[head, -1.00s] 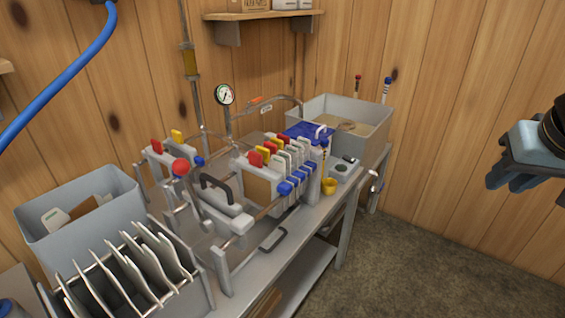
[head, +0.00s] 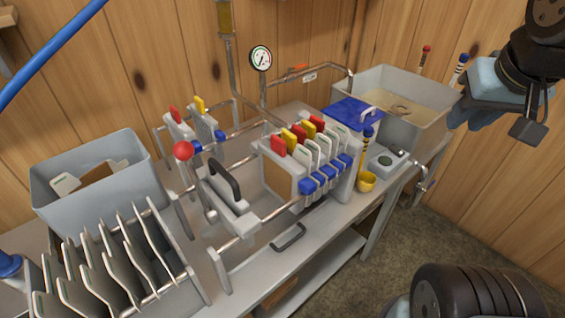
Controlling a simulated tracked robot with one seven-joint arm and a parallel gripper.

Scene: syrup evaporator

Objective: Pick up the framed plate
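Several plates hang in the filter press on the bench. The front plate of the right-hand group (head: 278,174) has a pale frame around a brown face and a red tab on top. Behind it stand more pale plates with red and yellow tabs and blue knobs. Two separate plates with a red and a yellow tab (head: 190,125) hang further back left. I cannot tell which one is the framed plate. My gripper (head: 468,112) is at the upper right, in front of the tank and well apart from the plates. Whether its fingers are open does not show.
A grey bin (head: 100,190) with a brown-faced board stands left. A rack (head: 185,300) of white plates is in front of it. A black handle (head: 224,180), a red ball lever (head: 183,150) and a pressure gauge (head: 261,58) stand up around the press. The tank (head: 425,118) is behind right.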

